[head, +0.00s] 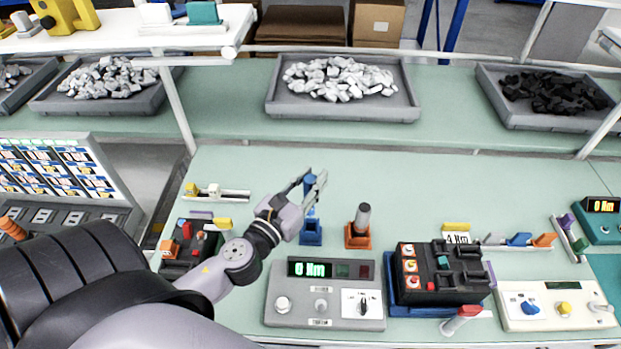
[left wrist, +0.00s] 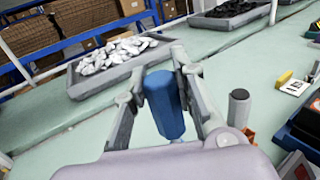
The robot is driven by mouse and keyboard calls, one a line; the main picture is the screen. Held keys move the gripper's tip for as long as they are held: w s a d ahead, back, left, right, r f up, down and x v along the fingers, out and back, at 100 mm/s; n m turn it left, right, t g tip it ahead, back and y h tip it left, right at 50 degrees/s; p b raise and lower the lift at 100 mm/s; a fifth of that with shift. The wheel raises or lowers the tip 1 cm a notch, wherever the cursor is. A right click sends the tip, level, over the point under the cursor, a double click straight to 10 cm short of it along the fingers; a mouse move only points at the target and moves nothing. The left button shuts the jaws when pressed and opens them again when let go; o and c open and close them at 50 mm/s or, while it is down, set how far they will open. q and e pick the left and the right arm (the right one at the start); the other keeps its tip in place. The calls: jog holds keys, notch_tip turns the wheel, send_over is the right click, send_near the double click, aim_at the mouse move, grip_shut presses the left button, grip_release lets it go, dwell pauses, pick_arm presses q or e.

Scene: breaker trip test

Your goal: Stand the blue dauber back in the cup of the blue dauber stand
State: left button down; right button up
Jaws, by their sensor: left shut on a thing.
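The blue dauber (head: 309,187) is upright between the fingers of my left gripper (head: 312,182). In the left wrist view the dauber (left wrist: 163,104) also shows between the two fingers (left wrist: 160,98), which are shut on it. The blue dauber stand (head: 311,234) is on the green bench directly below the dauber in the head view. I cannot tell whether the dauber's lower end is inside the cup or just above it. The stand is not visible in the left wrist view. My right gripper is in neither view.
An orange stand (head: 357,237) with a grey-topped dauber (head: 362,217) is close on the right. A grey meter box (head: 325,311) reading 0 Nm is in front. A black breaker (head: 440,275) sits in a blue holder further right. The bench behind the stands is clear.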

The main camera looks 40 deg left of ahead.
pick_arm(q)
jog(key=shift+f+b, duration=1.45)
jog(key=shift+f, duration=0.55)
dwell(0.4)
jog(key=shift+f, duration=0.15)
jog(key=shift+f, duration=0.35)
jog(key=shift+f+b, duration=2.6)
jog(key=c, duration=1.2)
grip_release()
jog(key=shift+r, duration=0.1)
jog(key=shift+c, duration=0.2)
